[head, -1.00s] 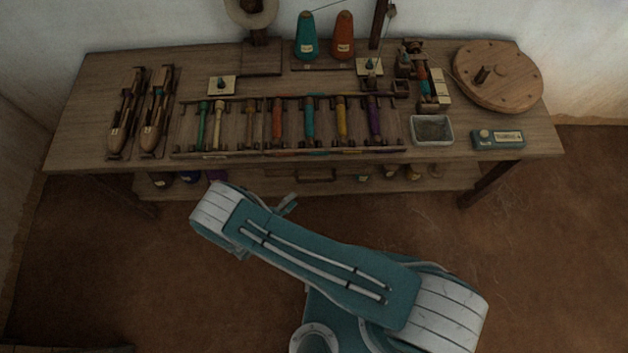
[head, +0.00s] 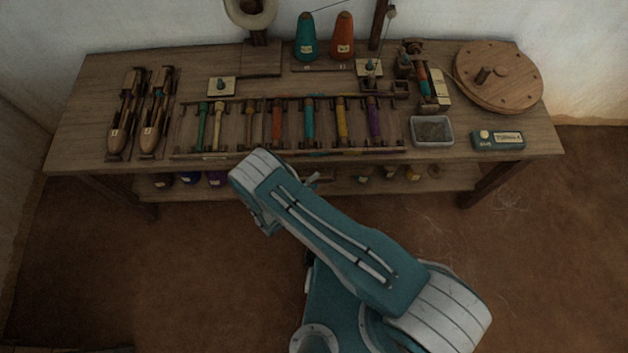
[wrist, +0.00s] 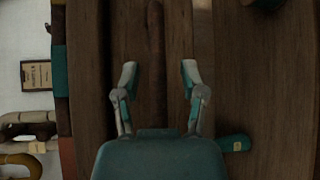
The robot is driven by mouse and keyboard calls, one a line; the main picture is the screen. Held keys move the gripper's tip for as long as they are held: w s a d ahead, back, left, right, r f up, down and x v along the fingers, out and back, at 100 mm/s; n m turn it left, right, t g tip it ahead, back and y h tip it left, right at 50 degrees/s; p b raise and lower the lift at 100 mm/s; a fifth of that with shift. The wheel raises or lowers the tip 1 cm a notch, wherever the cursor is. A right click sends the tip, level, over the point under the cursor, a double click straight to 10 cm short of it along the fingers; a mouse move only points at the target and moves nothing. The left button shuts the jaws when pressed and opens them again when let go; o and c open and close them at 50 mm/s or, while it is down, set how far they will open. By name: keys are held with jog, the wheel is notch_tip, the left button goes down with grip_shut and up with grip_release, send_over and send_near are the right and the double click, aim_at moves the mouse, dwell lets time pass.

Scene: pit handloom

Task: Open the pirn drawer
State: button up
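I cannot clearly make out the pirn drawer in the head view, where my arm covers the middle of the bench's front edge. In the wrist view my gripper (wrist: 159,80) is open, its two fingers apart with nothing held. Beyond the fingers are brown wooden boards, with a narrow darker wooden strip (wrist: 155,45) lying between the fingertips. I cannot tell whether this strip is the drawer's pull, or whether the fingers touch it. My gripper is hidden behind my arm in the head view.
The wooden bench (head: 85,120) holds shuttles (head: 155,115), a rack of coloured pirns (head: 308,121), a grey tray (head: 432,131), a teal box (head: 498,139) and a round wooden disc (head: 497,77). Several cones (head: 163,181) stand on the lower shelf. The floor in front is clear.

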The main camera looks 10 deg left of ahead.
grip_shut()
jog(key=shift+s, duration=0.1)
jog(key=s+d, duration=0.2)
jog(key=s, duration=0.9)
jog(key=s+d, duration=0.3)
jog(key=s, duration=0.8)
jog(key=shift+d, duration=0.2)
jog(key=shift+o, duration=0.4)
grip_release()
